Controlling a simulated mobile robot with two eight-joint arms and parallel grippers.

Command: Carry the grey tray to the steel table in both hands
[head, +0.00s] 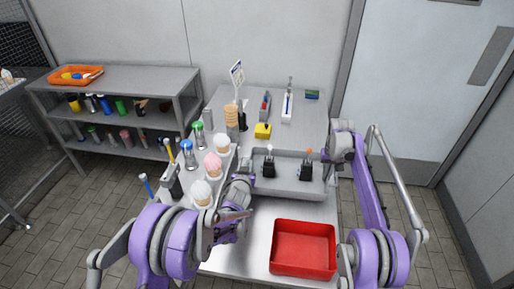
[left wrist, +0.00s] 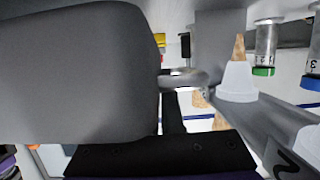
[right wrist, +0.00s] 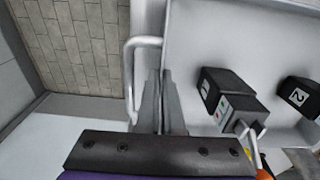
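The grey tray (head: 290,191) lies level over the bench in the head view, with two black switch boxes (head: 269,168) (head: 305,171) in it. My left gripper (head: 246,170) is at its left end, mostly hidden by my arm. My right gripper (head: 338,155) is at its right end. In the right wrist view the fingers (right wrist: 163,95) are close together beside a wire handle (right wrist: 131,85) on the tray's end; their grip on it is unclear. In the left wrist view the dark fingers (left wrist: 173,112) are close to a grey handle (left wrist: 185,77); contact is unclear.
The steel-grey bench (head: 250,240) holds a red bin (head: 303,248) in front of the tray. A shelf with an orange tray (head: 76,76) stands back left. Floor is clear at right.

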